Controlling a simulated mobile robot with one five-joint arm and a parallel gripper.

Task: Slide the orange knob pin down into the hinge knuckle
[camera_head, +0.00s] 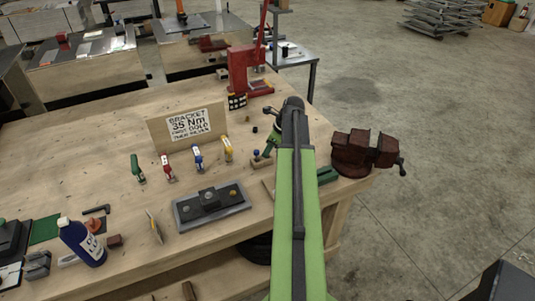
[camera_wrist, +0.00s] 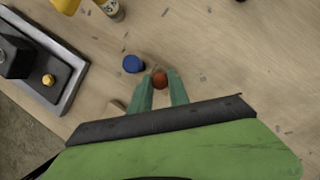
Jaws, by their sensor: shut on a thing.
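An orange-red round knob (camera_wrist: 160,79) sits between the fingertips of my gripper (camera_wrist: 160,88) in the wrist view. The green fingers are shut on it from both sides. Its pin, below the knob, is hidden. A blue round knob (camera_wrist: 133,63) stands just left of the fingertips, apart from the orange one. In the head view my gripper (camera_head: 270,143) is low over the right part of the workbench, by the blue knob (camera_head: 256,153). The orange knob cannot be made out there. I cannot clearly pick out the hinge knuckle in either view.
A grey plate with a raised block (camera_head: 212,203) lies left of my gripper. A red vise (camera_head: 365,152) is at the bench's right edge. A red press (camera_head: 247,75) stands at the back.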

